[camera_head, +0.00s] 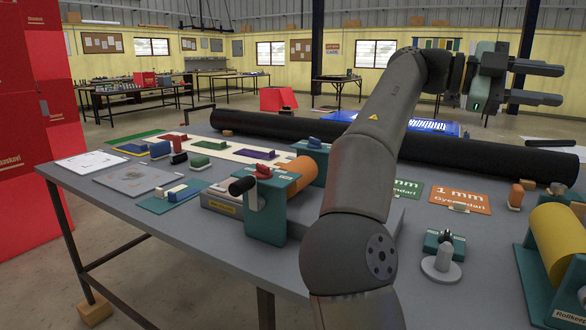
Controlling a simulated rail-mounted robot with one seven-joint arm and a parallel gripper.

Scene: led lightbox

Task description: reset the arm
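My arm (370,170) rises from the bottom middle of the picture and bends at the upper right. My gripper (562,84) is raised above the far right part of the workbench and points to the right. Its two dark fingers are apart with a visible gap, and nothing shows between them. It touches nothing on the bench.
The grey workbench (118,207) holds a teal roller device (265,222), a long black roll (330,138), a yellow roller (560,245), an orange card (460,197) and several small blocks. Red boxes (50,130) stand at left. Air around the gripper looks clear.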

